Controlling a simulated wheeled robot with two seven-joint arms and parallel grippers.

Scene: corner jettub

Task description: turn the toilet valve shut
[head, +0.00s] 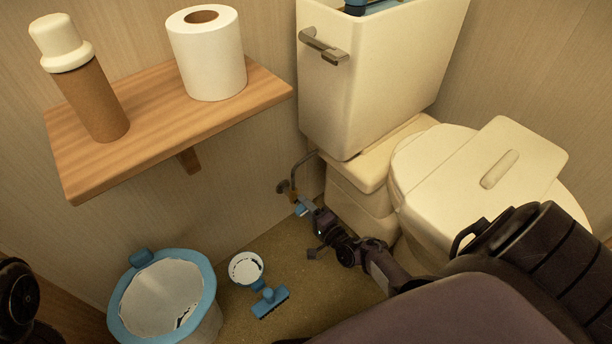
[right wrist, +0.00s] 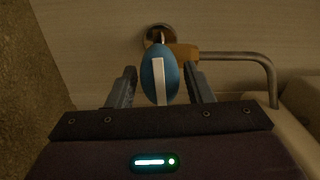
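The toilet valve sits low on the wall beside the toilet (head: 375,75). Its brass body (right wrist: 182,53) joins a bent metal pipe (right wrist: 240,57); in the head view the valve (head: 284,187) is small. Its blue oval handle (right wrist: 150,76) has a white stripe, upright in the right wrist view. My right gripper (right wrist: 160,70) is open, with one finger on each side of the handle and a visible gap on both sides. In the head view my right gripper (head: 305,207) reaches down to the valve. My left gripper is not in view.
A wooden shelf (head: 155,125) with a toilet roll (head: 207,60) and a brown bottle (head: 95,100) hangs above left. The toilet base stands close to my right arm.

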